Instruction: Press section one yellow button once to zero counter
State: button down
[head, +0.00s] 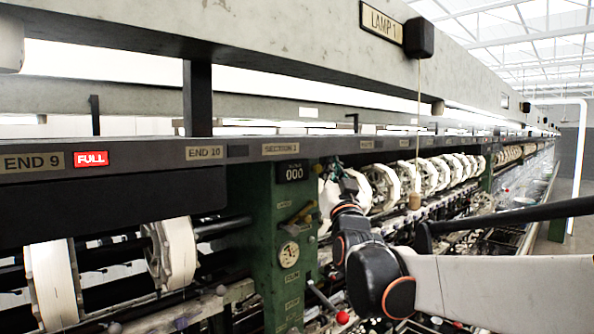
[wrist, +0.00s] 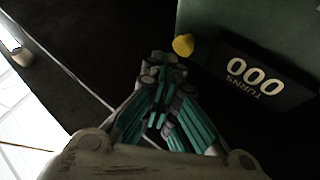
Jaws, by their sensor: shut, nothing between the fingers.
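The section one turns counter (head: 293,171) sits at the top of a green post under the "SECTION 1" plate and reads 000. It also shows rotated in the wrist view (wrist: 250,80), reading 000. A round yellow button (wrist: 183,44) sits beside the counter in the wrist view. My gripper (wrist: 160,62) is shut and empty, its fingertips close to the button in the picture. I cannot tell whether they touch it. In the head view my gripper (head: 342,178) is right of the counter, partly hidden by my arm, and I cannot make out the button.
White reels (head: 383,187) line the right side. A wooden pull (head: 415,201) hangs on a cord. A red "FULL" sign (head: 91,158) is at left.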

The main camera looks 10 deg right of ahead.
jog(key=shift+s, duration=0.1)
jog(key=s+d, duration=0.1)
jog(key=s, duration=0.1)
jog(key=s+d, duration=0.2)
jog(key=shift+p, duration=0.3)
dwell(0.5)
jog(key=s+f+n+g+b, duration=0.1)
jog(key=s+f+g+b, duration=0.4)
jog(key=f, duration=1.8)
jog(key=s+f+n+g+b, duration=0.1)
jog(key=s+f+g+b, duration=0.5)
jog(key=s+f+b, duration=1)
jog(key=s+f+n+g+b, duration=0.1)
jog(key=s+f+g+b, duration=0.4)
jog(key=f, duration=2.4)
jog(key=s+b, duration=0.5)
jog(key=b, duration=0.1)
jog(key=shift+s+a+f+g+y, duration=0.25)
jog(key=shift+a+f+g+y, duration=0.05)
jog(key=shift+a+y, duration=0.1)
jog(key=c, duration=2.4)
grip_release()
